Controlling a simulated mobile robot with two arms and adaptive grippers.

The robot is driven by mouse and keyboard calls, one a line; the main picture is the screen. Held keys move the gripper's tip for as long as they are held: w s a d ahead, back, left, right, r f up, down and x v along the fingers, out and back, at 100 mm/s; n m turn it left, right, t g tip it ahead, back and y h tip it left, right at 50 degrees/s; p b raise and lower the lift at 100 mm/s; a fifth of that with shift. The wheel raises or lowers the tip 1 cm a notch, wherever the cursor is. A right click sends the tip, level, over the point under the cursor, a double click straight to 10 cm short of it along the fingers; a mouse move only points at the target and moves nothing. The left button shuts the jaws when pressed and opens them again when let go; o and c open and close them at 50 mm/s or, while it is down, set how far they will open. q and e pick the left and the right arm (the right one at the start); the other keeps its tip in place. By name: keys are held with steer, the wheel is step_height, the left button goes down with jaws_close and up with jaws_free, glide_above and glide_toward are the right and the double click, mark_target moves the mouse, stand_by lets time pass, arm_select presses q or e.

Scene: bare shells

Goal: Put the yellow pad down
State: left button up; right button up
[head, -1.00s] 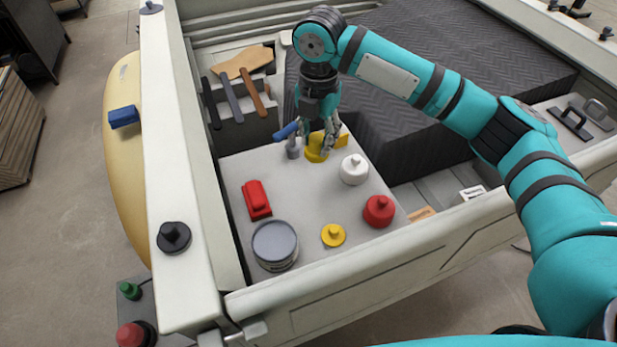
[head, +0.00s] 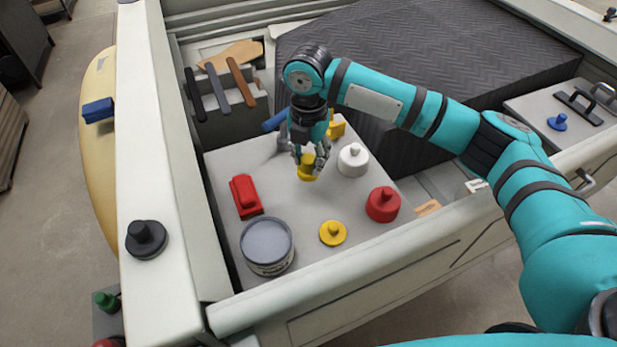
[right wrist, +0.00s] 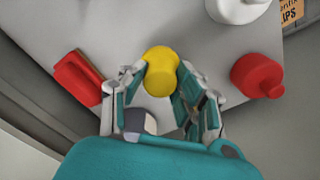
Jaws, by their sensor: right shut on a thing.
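The yellow pad (head: 307,172), a rounded piece with a narrower top, is between the fingers of my right gripper (head: 309,158). The gripper points down and is shut on it. In the right wrist view the pad (right wrist: 162,72) sits between the fingertips of the right gripper (right wrist: 162,82). It is close over the pale grey surface (head: 290,205); I cannot tell whether it touches. A second, flat yellow disc with a knob (head: 332,233) lies on the surface nearer the front. My left gripper is not in view.
Around the pad stand a white round piece (head: 353,160), a red round piece (head: 383,204), a red block (head: 245,196) and a grey can (head: 267,246). A blue-handled tool (head: 276,121) and a yellow block (head: 337,127) are behind. Bare surface lies between pad and can.

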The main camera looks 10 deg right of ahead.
mark_target(308, 176)
step_height(308, 176, down, 3)
steer(key=shift+r, duration=0.2)
step_height(308, 176, down, 3)
steer(key=shift+p, duration=0.6)
steer(key=shift+f, duration=0.1)
steer(key=shift+f, duration=0.15)
steer(key=o, duration=1)
step_height(308, 176, up, 12)
steer(key=b, duration=0.3)
steer(key=shift+f, duration=0.25)
steer(key=shift+r, duration=0.45)
